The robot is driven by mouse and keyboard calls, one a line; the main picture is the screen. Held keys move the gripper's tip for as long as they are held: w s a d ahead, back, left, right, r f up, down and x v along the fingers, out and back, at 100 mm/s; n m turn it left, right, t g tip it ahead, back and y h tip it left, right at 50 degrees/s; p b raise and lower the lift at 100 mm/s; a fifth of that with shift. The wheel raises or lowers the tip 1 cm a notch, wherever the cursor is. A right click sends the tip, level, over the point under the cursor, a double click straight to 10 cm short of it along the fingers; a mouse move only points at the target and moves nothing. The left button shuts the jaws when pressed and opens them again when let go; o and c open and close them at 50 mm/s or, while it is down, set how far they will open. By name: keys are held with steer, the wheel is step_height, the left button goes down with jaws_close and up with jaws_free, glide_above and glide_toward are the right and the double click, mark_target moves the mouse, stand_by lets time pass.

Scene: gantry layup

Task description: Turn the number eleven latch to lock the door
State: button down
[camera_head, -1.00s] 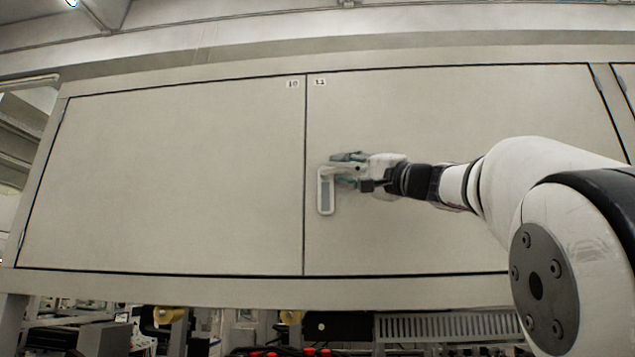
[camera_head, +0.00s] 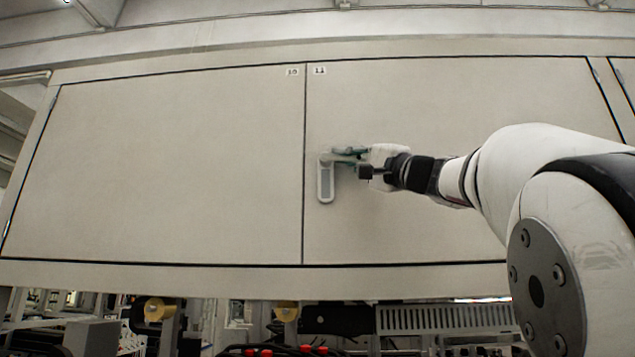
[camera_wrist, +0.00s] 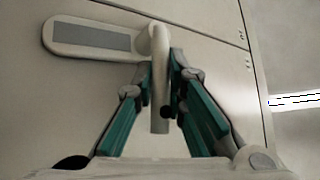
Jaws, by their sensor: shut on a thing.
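The number eleven latch has a white plate with a grey inset (camera_head: 326,183), mounted near the left edge of the door marked 11 (camera_head: 440,110). Its handle points right from the top of the plate, toward my gripper (camera_head: 352,156). In the wrist view the plate (camera_wrist: 95,38) lies at upper left, and the handle (camera_wrist: 159,100) runs down between the green fingers of my gripper (camera_wrist: 160,75). The fingers are shut on the handle. The door looks flush with its frame. In the head view the fingers partly hide the handle.
A door marked 10 (camera_head: 160,160) is shut to the left, across a narrow seam. Below the cabinet are yellow rolls (camera_head: 157,309), a slotted grey panel (camera_head: 445,320) and dark equipment. The door face around the latch is clear.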

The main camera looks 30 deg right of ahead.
steer(key=shift+w+a+f+m+t+h+b, duration=0.15)
steer(key=shift+f+m+t+h+b, duration=0.45)
steer(key=shift+b, duration=1.05)
steer(key=shift+w+d+f+m+t+h+b, duration=0.15)
steer(key=shift+m+t+h+b, duration=0.45)
steer(key=shift+m+b, duration=0.8)
steer(key=shift+w+a+f+m+t+h+b, duration=0.15)
steer(key=shift+f+m+t+h+b, duration=0.4)
steer(key=shift+b, duration=1.35)
steer(key=m+h+b, duration=0.2)
steer(key=m+b, duration=0.1)
steer(key=b, duration=0.1)
steer(key=shift+a+t+h, duration=0.1)
steer(key=shift+t+h, duration=0.25)
steer(key=shift+m+h+b, duration=0.85)
steer(key=shift+h+b, duration=0.1)
steer(key=shift+h, duration=0.05)
steer(key=c, duration=1.6)
jaws_free()
steer(key=shift+c, duration=0.2)
steer(key=shift+o, duration=0.2)
steer(key=shift+a, duration=0.1)
steer(key=shift+s, duration=0.15)
steer(key=shift+s, duration=0.1)
steer(key=v, duration=0.7)
steer(key=shift+f, duration=0.45)
